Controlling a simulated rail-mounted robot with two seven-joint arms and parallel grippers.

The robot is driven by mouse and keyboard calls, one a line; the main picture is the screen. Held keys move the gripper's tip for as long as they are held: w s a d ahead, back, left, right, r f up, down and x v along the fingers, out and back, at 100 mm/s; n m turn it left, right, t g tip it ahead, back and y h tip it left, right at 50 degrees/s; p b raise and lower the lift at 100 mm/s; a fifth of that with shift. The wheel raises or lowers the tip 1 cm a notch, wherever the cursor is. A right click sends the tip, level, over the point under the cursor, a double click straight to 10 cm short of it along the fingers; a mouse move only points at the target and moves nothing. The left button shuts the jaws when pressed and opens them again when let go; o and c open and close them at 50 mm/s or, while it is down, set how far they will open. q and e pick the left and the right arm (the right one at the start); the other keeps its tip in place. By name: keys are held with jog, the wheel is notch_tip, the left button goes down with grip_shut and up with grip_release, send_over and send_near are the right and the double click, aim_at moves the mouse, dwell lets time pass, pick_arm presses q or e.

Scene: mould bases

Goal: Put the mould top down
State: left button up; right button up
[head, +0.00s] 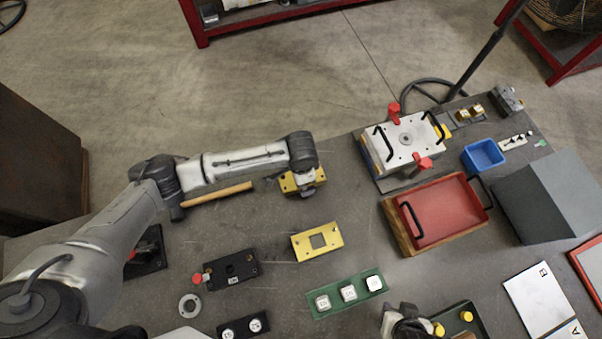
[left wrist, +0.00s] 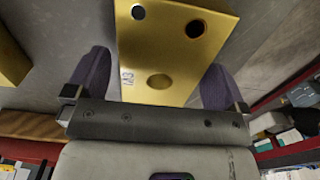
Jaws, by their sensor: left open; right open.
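The yellow mould top (head: 289,183) lies on the table under my left gripper (head: 303,190), which covers much of it in the head view. In the left wrist view the yellow mould top (left wrist: 165,50) shows two dark holes and a round mark. My open left gripper (left wrist: 157,65) has one finger at each side of it; I cannot tell whether they touch it. A yellow plate with a square hole (head: 302,246) lies nearer, to the right. My right gripper (head: 408,325) is at the bottom edge, partly cut off; its fingers are hard to make out.
A black plate (head: 245,265) and a green tray (head: 331,308) with several white pieces lie nearer. A wooden handle (head: 222,193) lies left of the gripper. A red tray (head: 447,213), clamped white plate (head: 405,140) and blue bin (head: 483,156) stand right.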

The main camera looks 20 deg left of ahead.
pick_arm(q)
notch_tip(320, 180, up, 12)
jog(key=shift+r+p, duration=0.15)
jog(key=shift+p, duration=0.15)
dwell(0.3)
dwell(0.5)
